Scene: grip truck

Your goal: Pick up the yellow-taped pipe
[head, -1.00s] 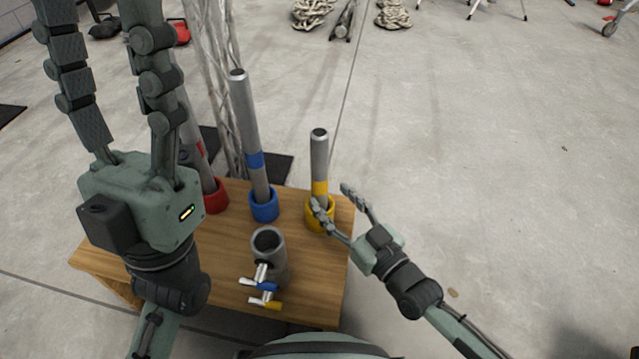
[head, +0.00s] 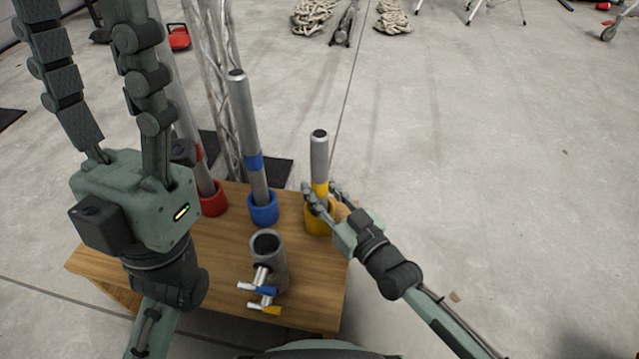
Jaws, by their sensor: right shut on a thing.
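The yellow-taped pipe (head: 319,152) is a short grey tube standing upright in a yellow cup (head: 316,222) at the right end of the wooden table. My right gripper (head: 321,192) reaches in from the right and is shut on this pipe around its yellow tape, just above the cup rim. Its fingers hide part of the tape and cup. My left gripper (head: 92,80) is raised large at the left, fingers pointing up, spread apart with nothing between them. It hides part of the table.
On the wooden table (head: 215,245) stand a blue-taped pipe (head: 243,110) in a blue cup (head: 263,209), a red-taped pipe in a red cup (head: 212,200), and a grey tube fitting (head: 270,262) with blue and yellow handles. A metal truss (head: 222,100) rises behind.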

